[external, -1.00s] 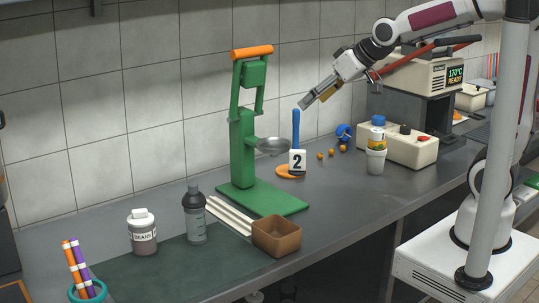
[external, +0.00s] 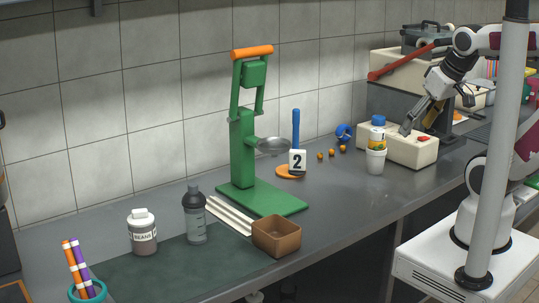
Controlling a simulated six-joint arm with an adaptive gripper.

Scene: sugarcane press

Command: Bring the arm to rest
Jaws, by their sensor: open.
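I cannot tell whether a fingertip touches the box. The green sugarcane press (external: 243,150) with its orange handle stands upright at the middle of the counter, well to the left of my gripper.
A white cup with a blue-capped container (external: 376,145) stands close left of my gripper. A red bar (external: 405,60) lies behind my arm.

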